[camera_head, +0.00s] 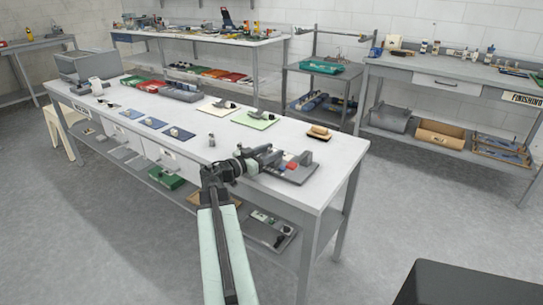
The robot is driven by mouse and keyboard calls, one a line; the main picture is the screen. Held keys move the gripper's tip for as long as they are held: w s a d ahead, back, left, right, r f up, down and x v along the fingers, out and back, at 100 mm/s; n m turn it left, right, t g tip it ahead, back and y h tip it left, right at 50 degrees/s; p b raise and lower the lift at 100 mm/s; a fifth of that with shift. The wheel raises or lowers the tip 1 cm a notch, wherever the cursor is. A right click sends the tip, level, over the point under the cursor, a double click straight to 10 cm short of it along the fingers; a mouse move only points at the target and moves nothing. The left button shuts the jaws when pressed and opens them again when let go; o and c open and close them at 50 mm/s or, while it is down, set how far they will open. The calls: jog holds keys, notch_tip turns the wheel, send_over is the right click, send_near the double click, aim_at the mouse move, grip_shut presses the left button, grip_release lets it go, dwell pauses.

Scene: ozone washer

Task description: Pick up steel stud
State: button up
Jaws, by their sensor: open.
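A small upright grey metal piece (211,140) stands on the bare top of the near workbench (310,150). It looks like the steel stud, but it is too small to be sure. My gripper (273,154) is to the right of it, over the front right part of the bench, and points right. It is open, and I see nothing held in it. A grey fixture with red and blue parts (296,168) lies just beyond and below the gripper. The gripper and wrist hide part of it.
Blue mats (154,123) with small parts lie left on the bench. A green mat (256,120) and a cream mat (219,108) lie behind. A wooden brush (319,132) lies near the right edge. A finishing bench (440,72) stands back right. Floor is clear between.

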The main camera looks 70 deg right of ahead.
grip_shut()
